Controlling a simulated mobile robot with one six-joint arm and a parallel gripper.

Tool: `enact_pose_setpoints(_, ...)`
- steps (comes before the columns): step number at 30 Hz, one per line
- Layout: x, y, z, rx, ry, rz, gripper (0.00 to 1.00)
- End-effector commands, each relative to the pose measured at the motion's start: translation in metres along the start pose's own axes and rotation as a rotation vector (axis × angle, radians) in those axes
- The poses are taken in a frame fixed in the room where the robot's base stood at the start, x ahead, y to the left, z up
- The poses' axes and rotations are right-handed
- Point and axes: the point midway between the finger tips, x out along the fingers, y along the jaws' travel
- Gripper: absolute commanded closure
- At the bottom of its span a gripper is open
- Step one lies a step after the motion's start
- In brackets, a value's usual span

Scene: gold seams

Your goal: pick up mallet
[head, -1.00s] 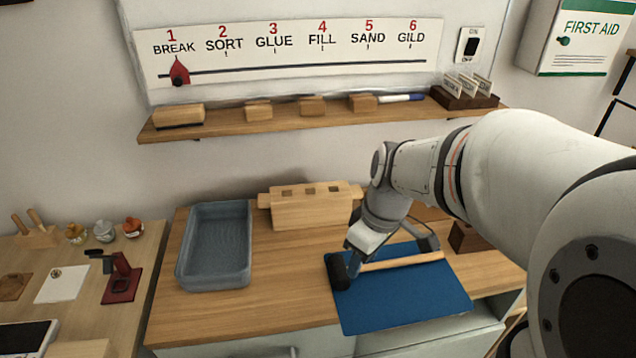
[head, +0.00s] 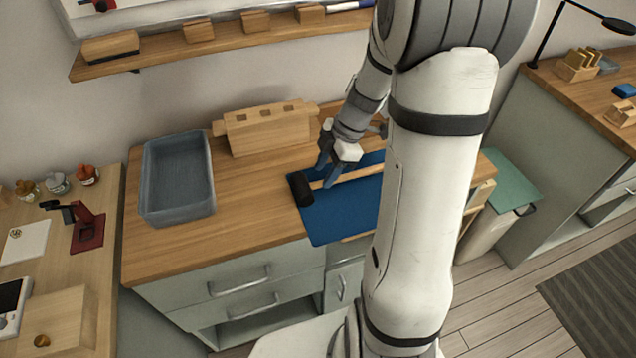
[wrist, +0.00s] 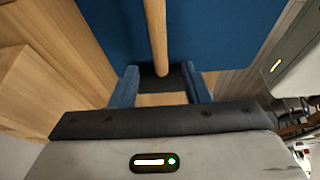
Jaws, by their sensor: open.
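The mallet (head: 300,189) lies on the blue mat (head: 322,226), with its black head at the left and its pale wooden handle running right. My gripper (head: 327,173) is over the handle close to the head, with its blue fingers pointing down. In the wrist view the mallet handle (wrist: 156,35) runs down the middle to the dark head. The head appears between the two spread fingers of my open gripper (wrist: 159,72). I cannot tell whether the fingers reach down to the mallet's height. My arm hides the right part of the mat and the handle's far end.
A grey-blue tray (head: 148,198) stands left of the mat on the wooden worktop (head: 235,225). A slotted wooden block (head: 265,132) stands behind. A shelf (head: 160,55) runs along the wall above. Worktop between the tray and mat is clear.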

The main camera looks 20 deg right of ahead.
Motion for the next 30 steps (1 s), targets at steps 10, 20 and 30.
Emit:
enact_pose_setpoints(10, 0.038, -0.001, -0.001, 0.001, -0.001, -0.001, 0.58)
enact_pose_setpoints(20, 0.038, -0.001, -0.001, 0.001, -0.002, 0.000, 0.69)
enact_pose_setpoints(30, 0.038, -0.001, -0.001, 0.002, -0.002, 0.001, 0.97)
